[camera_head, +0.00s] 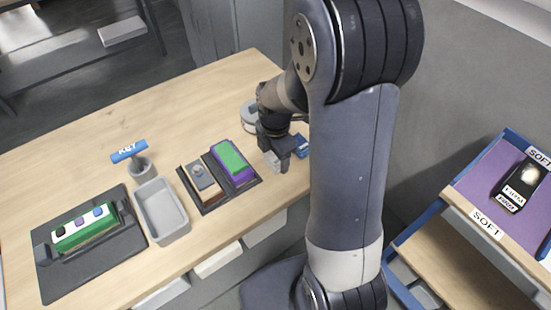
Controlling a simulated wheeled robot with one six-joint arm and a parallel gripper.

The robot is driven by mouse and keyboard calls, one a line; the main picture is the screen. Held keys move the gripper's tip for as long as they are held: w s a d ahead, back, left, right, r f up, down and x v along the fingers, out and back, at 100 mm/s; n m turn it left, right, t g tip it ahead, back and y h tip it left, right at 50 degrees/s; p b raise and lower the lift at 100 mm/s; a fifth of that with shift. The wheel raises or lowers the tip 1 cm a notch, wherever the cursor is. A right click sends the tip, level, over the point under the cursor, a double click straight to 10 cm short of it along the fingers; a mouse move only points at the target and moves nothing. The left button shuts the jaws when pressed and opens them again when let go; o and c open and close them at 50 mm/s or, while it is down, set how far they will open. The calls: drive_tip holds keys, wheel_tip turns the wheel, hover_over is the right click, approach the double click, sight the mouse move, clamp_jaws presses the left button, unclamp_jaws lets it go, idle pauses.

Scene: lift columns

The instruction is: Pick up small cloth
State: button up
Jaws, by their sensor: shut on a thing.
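My gripper (277,160) is low over the right part of the wooden table, just right of the dark tray with the purple and green block. It is shut on a small light grey piece (269,157), which seems to be the small cloth. The fingers hide most of it, and I cannot tell whether it touches the table. A small blue thing (302,146) with a pale mark lies just right of the gripper, partly hidden by my arm.
The dark tray (215,204) holds a brown block (200,182) and the purple and green block (232,161). A grey bin (161,211), a cup with a blue KEY tag (129,151) and a green button box (86,227) stand left. A purple-topped shelf (475,190) is at right.

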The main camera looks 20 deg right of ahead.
sight(275, 157)
drive_tip(key=shift+c, duration=0.9)
wheel_tip(275, 157, up, 10)
drive_tip(key=o, duration=0.4)
drive_tip(key=shift+c, duration=1.4)
